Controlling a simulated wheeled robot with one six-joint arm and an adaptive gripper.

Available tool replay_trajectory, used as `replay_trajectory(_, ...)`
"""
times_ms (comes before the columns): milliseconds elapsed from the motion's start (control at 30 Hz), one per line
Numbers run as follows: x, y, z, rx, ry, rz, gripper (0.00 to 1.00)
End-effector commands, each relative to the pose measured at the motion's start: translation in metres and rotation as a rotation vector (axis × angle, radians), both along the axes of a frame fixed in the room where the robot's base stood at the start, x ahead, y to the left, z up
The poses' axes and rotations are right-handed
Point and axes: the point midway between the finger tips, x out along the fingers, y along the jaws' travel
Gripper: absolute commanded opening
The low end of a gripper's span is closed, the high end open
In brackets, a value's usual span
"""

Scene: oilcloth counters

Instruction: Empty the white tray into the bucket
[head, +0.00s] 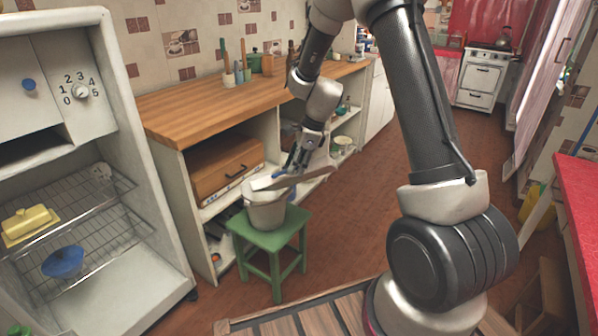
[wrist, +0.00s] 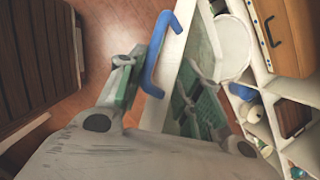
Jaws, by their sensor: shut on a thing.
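The white tray (head: 305,180) is held tilted just above the bucket in the head view. In the wrist view its pale wall (wrist: 177,55) and blue handle (wrist: 153,62) show between the fingers. My gripper (head: 293,165) is shut on the tray at its handle side. The bucket (head: 266,212) is pale and stands upright on a green stool (head: 268,236). Its rim is partly covered by the tray. A round white shape in the wrist view, probably the bucket (wrist: 233,45), lies right of the tray. What lies in the tray or bucket is hidden.
A wooden-topped counter (head: 215,97) with open shelves stands close behind the stool. A brown drawer box (head: 226,168) sits in it. An open white cabinet (head: 150,215) with wire racks, a yellow butter dish (head: 30,222) and a blue bowl (head: 63,262) is at left. Floor right of the stool is clear.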

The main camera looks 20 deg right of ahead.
Motion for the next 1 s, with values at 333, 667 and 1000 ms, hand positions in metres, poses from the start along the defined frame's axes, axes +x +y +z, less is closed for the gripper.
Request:
replay_trajectory(333, 0.017, 0.006, 0.020, -0.032, 0.075, 0.001, 0.00)
replay_trajectory(667, 0.024, 0.008, 0.030, -0.051, 0.118, -0.001, 0.00)
replay_trajectory(1000, 0.025, 0.009, 0.031, -0.052, 0.121, -0.003, 0.00)
